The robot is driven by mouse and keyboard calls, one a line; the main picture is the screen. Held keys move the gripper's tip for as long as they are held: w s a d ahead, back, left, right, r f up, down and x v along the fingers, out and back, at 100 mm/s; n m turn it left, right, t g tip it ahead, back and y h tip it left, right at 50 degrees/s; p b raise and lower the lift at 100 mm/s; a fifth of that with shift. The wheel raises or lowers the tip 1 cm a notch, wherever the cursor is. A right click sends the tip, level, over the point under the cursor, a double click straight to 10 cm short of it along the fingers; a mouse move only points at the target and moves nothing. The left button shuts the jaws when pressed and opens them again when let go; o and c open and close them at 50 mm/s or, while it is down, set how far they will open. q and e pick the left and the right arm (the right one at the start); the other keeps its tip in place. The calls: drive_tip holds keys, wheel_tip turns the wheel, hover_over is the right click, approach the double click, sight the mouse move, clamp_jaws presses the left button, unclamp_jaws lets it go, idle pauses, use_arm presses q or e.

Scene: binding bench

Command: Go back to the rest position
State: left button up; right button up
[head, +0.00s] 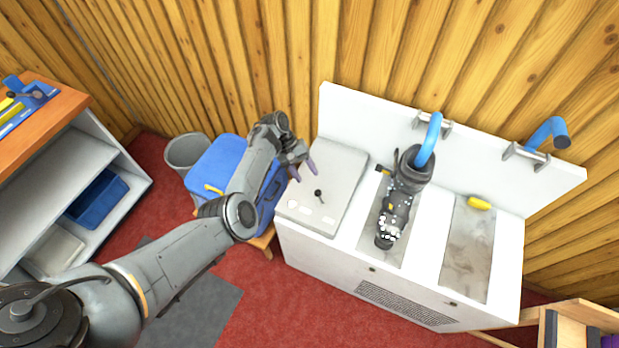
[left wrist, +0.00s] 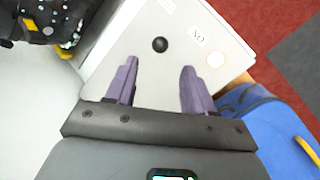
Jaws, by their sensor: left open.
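My left gripper (head: 303,169) is open, with nothing between its two purple fingers. I cannot tell from these frames whether the fingers touch the panel. My right gripper is not in view.
A yellow item (head: 479,203) lies at the right basin. A blue box (head: 213,165), grey bin (head: 184,152) and shelf unit (head: 135,180) stand left. Red floor (head: 280,310) is open in front.

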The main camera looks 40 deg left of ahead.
use_arm(q)
drive_tip(key=shift+a+r, duration=0.25)
drive_tip(key=shift+r, duration=0.05)
drive_tip(key=s+a+f+m+y, duration=0.2)
drive_tip(key=s+a+f+y, duration=0.2)
drive_tip(key=s+a+y, duration=0.65)
drive_tip(key=s+d+r+m+t+h, duration=0.2)
drive_tip(key=s+d+r+m, duration=0.3)
drive_tip(key=s+d, duration=0.65)
drive_tip(key=s+d+r+m+t+h, duration=0.25)
drive_tip(key=s+d+r, duration=0.45)
drive_tip(key=s+d, duration=0.45)
wheel_tip(320, 180, up, 14)
drive_tip(key=w+p, duration=0.1)
drive_tip(key=p, duration=1.3)
drive_tip(key=shift+w+m+g, duration=0.3)
drive_tip(key=shift+m+g, duration=0.05)
drive_tip(key=shift+m, duration=0.1)
drive_tip(key=shift+d+f, duration=0.1)
